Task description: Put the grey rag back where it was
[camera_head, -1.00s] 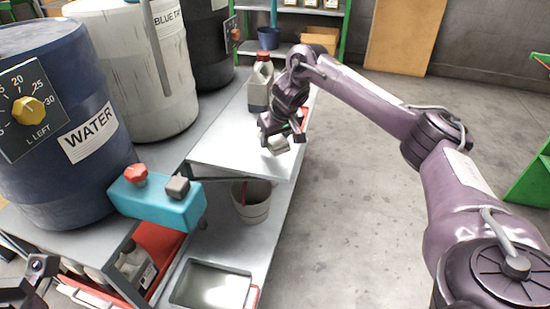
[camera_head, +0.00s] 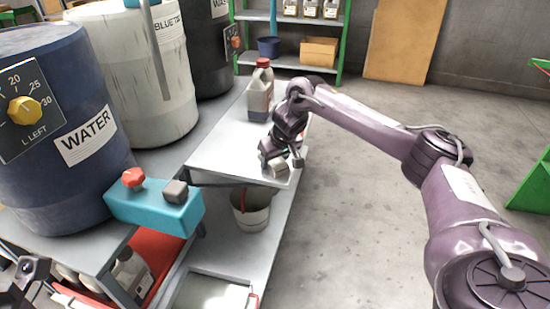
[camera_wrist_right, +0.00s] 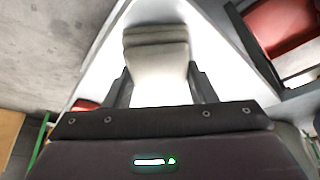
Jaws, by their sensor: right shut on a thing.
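The grey rag (camera_head: 279,170) is in my right gripper (camera_head: 283,163), low over the front right corner of the white shelf top (camera_head: 226,146). In the right wrist view the folded rag (camera_wrist_right: 157,55) sits between the two dark fingers, with the pale surface (camera_wrist_right: 106,72) behind it. My right gripper (camera_wrist_right: 160,90) is shut on it. I cannot tell whether the rag touches the surface. A dark part at the lower left edge of the head view may be my left gripper (camera_head: 28,268); its jaws are unclear.
A jug with a red cap (camera_head: 261,92) stands behind my right gripper. A bucket (camera_head: 250,212) sits below the shelf top. A teal box with knobs (camera_head: 155,205) and a blue water drum (camera_head: 60,120) are at left. Open floor (camera_head: 360,220) lies to the right.

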